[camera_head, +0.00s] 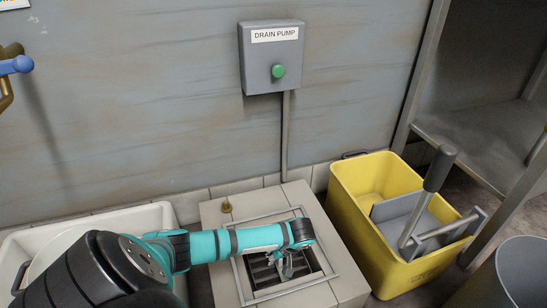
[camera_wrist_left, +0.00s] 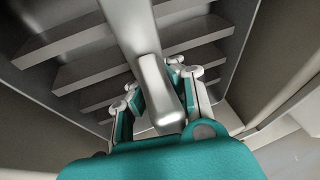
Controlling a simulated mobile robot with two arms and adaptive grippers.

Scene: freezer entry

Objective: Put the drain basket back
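The drain opening is a square, metal-framed pit (camera_head: 242,280) in the tiled block below the drain pump box. Dark slats of the drain basket (camera_head: 262,272) show inside the opening; they also show in the left wrist view (camera_wrist_left: 75,73). My left gripper (camera_head: 285,265) reaches down into the opening. In the left wrist view its fingers (camera_wrist_left: 155,88) flank a shiny metal handle (camera_wrist_left: 152,70) closely on both sides and appear shut on it. The arm hides part of the opening, so how deep the basket sits is unclear. My right gripper is not in view.
A yellow mop bucket (camera_head: 350,205) with a grey wringer stands right of the block. A white basin (camera_head: 150,217) is at left. A small brass piece (camera_head: 226,205) stands on the block. The drain pump box (camera_head: 272,57) with a green button is on the wall.

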